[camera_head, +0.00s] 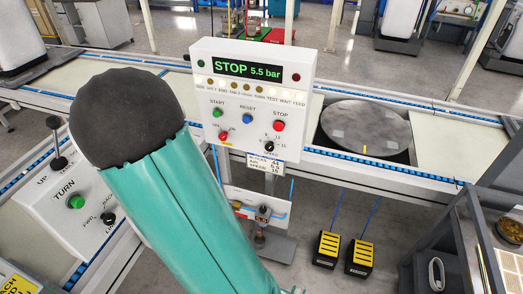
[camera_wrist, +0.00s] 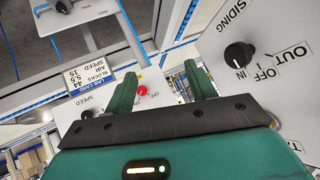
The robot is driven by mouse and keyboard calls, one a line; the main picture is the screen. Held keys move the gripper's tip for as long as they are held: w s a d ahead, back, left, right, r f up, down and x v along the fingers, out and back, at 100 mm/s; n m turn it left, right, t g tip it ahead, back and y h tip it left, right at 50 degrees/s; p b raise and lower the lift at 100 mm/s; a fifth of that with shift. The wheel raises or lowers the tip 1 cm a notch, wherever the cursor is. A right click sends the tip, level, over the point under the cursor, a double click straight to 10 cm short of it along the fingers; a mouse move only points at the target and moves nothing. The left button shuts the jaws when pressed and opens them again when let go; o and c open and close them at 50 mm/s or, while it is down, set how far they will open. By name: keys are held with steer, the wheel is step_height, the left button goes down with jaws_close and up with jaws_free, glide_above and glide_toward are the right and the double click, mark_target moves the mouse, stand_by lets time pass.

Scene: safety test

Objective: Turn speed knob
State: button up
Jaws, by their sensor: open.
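The speed knob (camera_head: 268,147) is a small black dial with a numbered scale, low on the white control panel (camera_head: 240,62) in the head view. In the wrist view the speed knob (camera_wrist: 87,114) shows at the lower left, partly behind my gripper's body. My gripper (camera_wrist: 161,82) is open, with two green fingers spread apart and nothing held. The red air knob (camera_wrist: 142,91) appears between the fingers; I cannot tell how far beyond them it is. In the head view my teal arm hides my gripper. The panel display reads STOP 5.5 bar.
Above the speed knob are a red stop button (camera_head: 279,126), a blue button (camera_head: 247,118) and a green start button (camera_head: 218,112). A white panel with a black siding knob (camera_wrist: 239,55) stands close on the right in the wrist view. A round grey turntable (camera_head: 365,128) lies right.

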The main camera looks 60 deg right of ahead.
steer(key=s+d+f+m+g+h, duration=0.2)
steer(key=s+d+f+h, duration=0.35)
steer(key=s+d, duration=0.35)
steer(key=g+h, duration=0.2)
steer(key=h, duration=0.3)
glide_toward(269, 149)
steer(key=d, duration=0.5)
steer(key=w+d, duration=0.1)
steer(key=d, duration=0.2)
steer(key=shift+w+d, duration=0.1)
steer(key=c, duration=1)
